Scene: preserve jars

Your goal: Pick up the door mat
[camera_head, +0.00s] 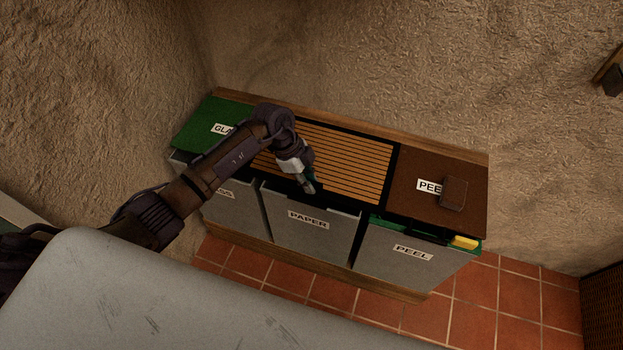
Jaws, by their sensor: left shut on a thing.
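A slatted, orange-brown and black mat (345,160), which I take to be the door mat, lies flat over the middle of the bin cabinet, between the green lid and the brown lid. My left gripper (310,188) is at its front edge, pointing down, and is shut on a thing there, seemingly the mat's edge. The fingertips are small and dark, so the exact grip is hard to see. My left arm covers the mat's left part. My right gripper is not in view.
The cabinet has a green lid (203,123) on the left and a brown lid (415,199) with a small brown block (453,193) on the right. Grey fronts, PAPER (308,238) and PEEL (405,264), tilt outward. A yellow item (465,242) shows in the right bin. A wall stands close behind.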

